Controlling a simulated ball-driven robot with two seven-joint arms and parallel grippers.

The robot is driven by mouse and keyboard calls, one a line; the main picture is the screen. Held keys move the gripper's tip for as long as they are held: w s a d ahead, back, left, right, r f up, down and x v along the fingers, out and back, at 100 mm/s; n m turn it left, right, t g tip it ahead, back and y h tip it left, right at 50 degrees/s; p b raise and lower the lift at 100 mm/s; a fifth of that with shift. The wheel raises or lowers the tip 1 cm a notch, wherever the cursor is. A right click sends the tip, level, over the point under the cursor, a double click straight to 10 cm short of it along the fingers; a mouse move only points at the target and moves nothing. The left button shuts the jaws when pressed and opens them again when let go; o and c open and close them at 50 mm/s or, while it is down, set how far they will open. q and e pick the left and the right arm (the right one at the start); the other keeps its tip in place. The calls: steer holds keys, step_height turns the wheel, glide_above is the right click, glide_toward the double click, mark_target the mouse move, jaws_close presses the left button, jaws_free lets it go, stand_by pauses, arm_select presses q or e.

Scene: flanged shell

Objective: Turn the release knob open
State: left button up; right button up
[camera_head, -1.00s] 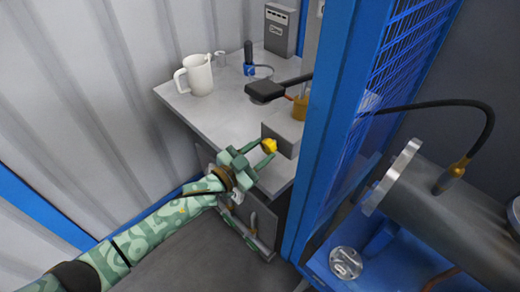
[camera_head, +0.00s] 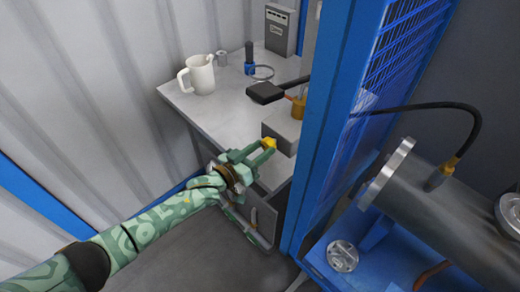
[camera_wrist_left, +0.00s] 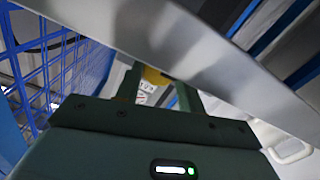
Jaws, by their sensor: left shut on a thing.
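The yellow release knob (camera_head: 268,142) sits on the front of a grey box (camera_head: 284,130) at the near right edge of the grey bench. My left gripper (camera_head: 264,147) is at the knob, its green fingers shut around it. In the left wrist view the fingers (camera_wrist_left: 160,88) reach forward to the yellow knob (camera_wrist_left: 155,76), which is mostly hidden behind a pale slanted edge and the gripper body. My right gripper is in neither view.
A blue post (camera_head: 325,120) and mesh stand close right of the knob. A metal flanged shell (camera_head: 425,205) lies beyond.

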arm_select(q)
steer(key=shift+f, duration=0.1)
stand_by(0.3)
steer(key=o, duration=0.7)
steer(key=p+v, duration=0.4)
steer(key=v, duration=1.2)
steer(key=shift+s+a, duration=0.1)
steer(key=shift+a, duration=0.05)
